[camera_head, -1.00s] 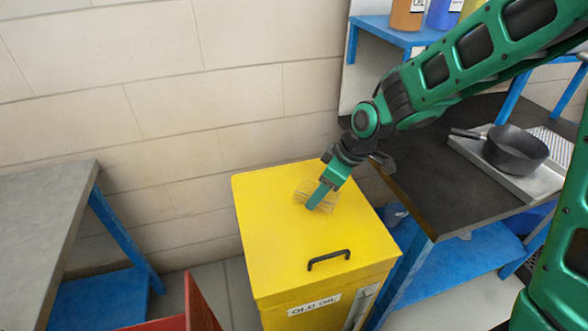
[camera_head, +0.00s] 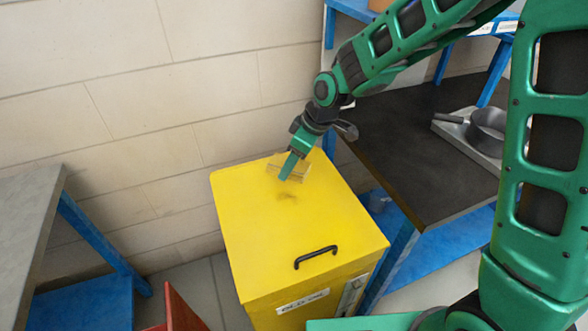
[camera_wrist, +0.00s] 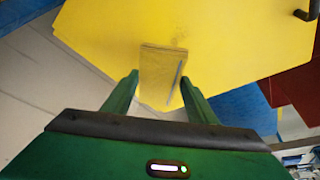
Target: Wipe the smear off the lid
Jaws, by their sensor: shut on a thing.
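The yellow lid (camera_head: 255,220) tops a yellow bin labelled "OLD OIL" and has a black handle (camera_head: 315,256) toward its front. A faint dark smear (camera_head: 289,195) lies on the lid, a little in front of my gripper. My gripper (camera_head: 289,168) is shut on a tan pad (camera_head: 298,169) near the lid's back edge. In the wrist view the pad (camera_wrist: 163,75) sits between my two fingertips, with the yellow lid (camera_wrist: 235,30) behind it. I cannot tell whether the pad touches the lid.
A dark-topped bench (camera_head: 400,140) with a grey pan (camera_head: 488,128) on a tray stands close on the right. A grey table (camera_head: 28,205) is at the left, a red panel (camera_head: 180,312) at the front. A pale wall (camera_head: 130,90) rises behind the bin.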

